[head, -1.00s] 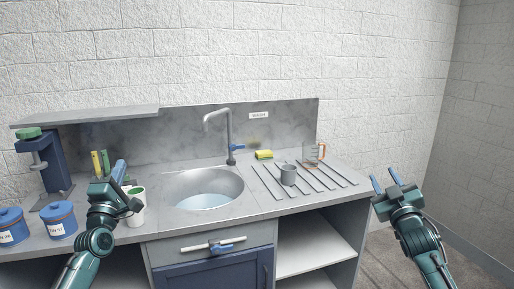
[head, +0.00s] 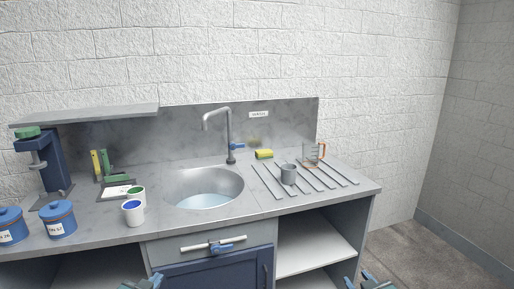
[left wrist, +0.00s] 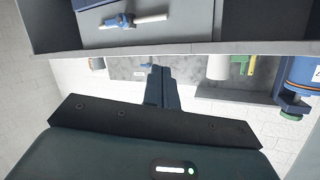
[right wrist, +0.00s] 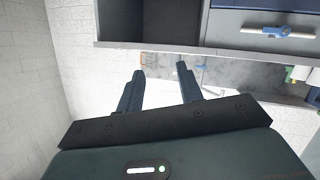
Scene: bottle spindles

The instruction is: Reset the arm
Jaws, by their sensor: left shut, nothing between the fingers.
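My left gripper (head: 145,283) shows only at the bottom edge of the head view, in front of the counter. In the left wrist view its two fingers (left wrist: 158,72) lie together, shut and empty. My right gripper (head: 358,282) also shows only at the bottom edge of the head view, to the right of the cabinet's open shelves. In the right wrist view its two fingers (right wrist: 163,80) stand apart with nothing between them. Both grippers are low, in front of the counter and apart from everything on it. Most of both arms is out of view.
The counter (head: 270,207) holds a sink (head: 203,187), a white cup with blue inside (head: 133,218), blue canisters (head: 58,222), a grey mug (head: 288,176), a glass jug (head: 312,155) and a yellow sponge (head: 264,154). A drawer handle (head: 212,246) sticks out in front.

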